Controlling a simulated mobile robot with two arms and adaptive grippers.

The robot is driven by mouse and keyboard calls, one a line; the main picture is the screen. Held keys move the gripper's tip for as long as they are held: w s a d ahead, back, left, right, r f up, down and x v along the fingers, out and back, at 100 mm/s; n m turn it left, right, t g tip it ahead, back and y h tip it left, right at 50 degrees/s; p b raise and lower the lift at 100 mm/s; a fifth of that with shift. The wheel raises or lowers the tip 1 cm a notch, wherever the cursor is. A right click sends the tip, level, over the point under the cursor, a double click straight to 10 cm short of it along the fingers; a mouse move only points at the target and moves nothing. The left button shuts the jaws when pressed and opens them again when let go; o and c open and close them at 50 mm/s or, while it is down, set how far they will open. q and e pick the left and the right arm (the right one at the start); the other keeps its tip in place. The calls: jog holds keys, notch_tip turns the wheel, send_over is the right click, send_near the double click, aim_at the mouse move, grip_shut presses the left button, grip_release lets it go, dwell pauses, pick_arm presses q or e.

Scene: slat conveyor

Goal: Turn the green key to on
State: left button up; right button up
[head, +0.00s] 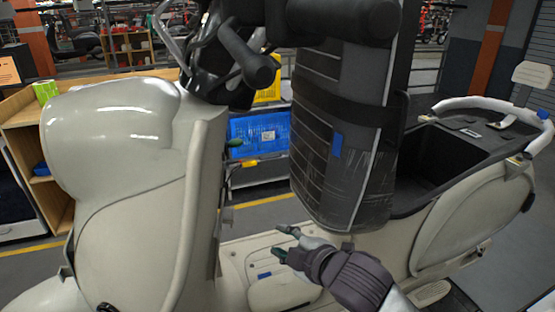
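A cream scooter (130,190) fills the left and middle of the head view. A small green piece, apparently the green key (234,143), sticks out from the inner face of the front shield, below the handlebar. It is too small to tell which way it is turned. My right gripper (282,243) comes in from the lower right, above the scooter's floorboard. Its two fingers are spread and nothing shows between them. It is below and to the right of the key and apart from it. My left gripper is not in view.
The dark seat (330,150) stands upright just right of the key, with the storage opening (425,165) behind it. The black handlebar parts (245,60) hang above. A blue crate (262,134) is on a rack behind.

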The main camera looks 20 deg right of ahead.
notch_tip(320, 180, up, 8)
jog(key=w+n+t+y, duration=0.1)
jog(key=w+n+t, duration=0.1)
jog(key=w+n, duration=0.15)
jog(key=n+t+y, duration=0.1)
jog(key=n+y, duration=0.1)
jog(key=n, duration=0.3)
send_near(239, 146)
jog(key=shift+m, duration=0.25)
jog(key=p+x, duration=0.3)
jog(key=x, duration=0.7)
jog(key=shift+w+r+p, duration=0.1)
jog(key=shift+w+p, duration=0.05)
jog(key=shift+p, duration=0.15)
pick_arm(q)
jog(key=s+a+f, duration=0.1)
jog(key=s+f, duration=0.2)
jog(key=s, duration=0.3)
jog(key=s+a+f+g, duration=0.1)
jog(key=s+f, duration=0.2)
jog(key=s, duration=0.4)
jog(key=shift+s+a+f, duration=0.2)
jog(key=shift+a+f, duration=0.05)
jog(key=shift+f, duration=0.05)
pick_arm(e)
grip_shut()
